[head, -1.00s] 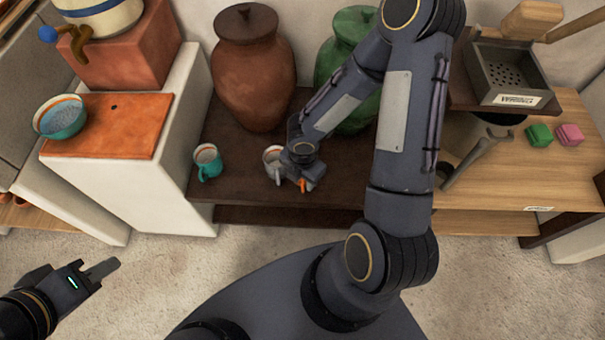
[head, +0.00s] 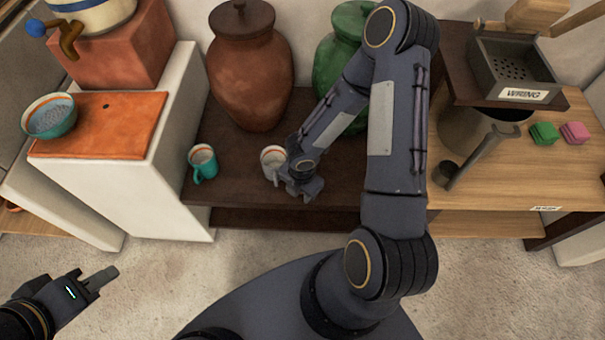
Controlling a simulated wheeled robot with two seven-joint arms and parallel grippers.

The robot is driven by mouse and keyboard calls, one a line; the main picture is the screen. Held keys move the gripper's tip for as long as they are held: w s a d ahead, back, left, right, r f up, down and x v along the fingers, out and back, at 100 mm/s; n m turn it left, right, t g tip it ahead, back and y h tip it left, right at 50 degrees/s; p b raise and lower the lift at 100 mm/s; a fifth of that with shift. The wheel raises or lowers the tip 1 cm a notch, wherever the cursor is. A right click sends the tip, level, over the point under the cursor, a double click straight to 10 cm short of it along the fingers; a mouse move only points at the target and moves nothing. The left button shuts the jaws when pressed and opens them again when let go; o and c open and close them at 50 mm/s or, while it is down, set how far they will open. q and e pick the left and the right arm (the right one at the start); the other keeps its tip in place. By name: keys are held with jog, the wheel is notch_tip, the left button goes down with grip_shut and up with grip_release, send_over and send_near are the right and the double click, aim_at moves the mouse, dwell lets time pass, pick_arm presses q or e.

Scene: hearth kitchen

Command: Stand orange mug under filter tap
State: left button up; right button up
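No orange mug shows now; my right gripper (head: 303,190) is low over the front of the dark shelf and hides what is under it. A pale grey mug with an orange-lined rim (head: 270,176) stands just left of that gripper; whether they touch I cannot tell. A teal mug (head: 205,171) stands further left. The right fingers are too hidden to read. The filter (head: 95,12), at the upper left, has a brown tap with a blue handle (head: 70,42). My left gripper (head: 98,281) is over the floor at lower left, away from the mugs; its opening is unclear.
Below the tap is an orange slab (head: 100,140) with a teal bowl (head: 50,118) on its left; its middle is clear. A brown jar (head: 248,75) and green jar (head: 343,60) stand behind the mugs.

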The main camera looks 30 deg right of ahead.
grip_shut()
jog(key=shift+r, duration=0.1)
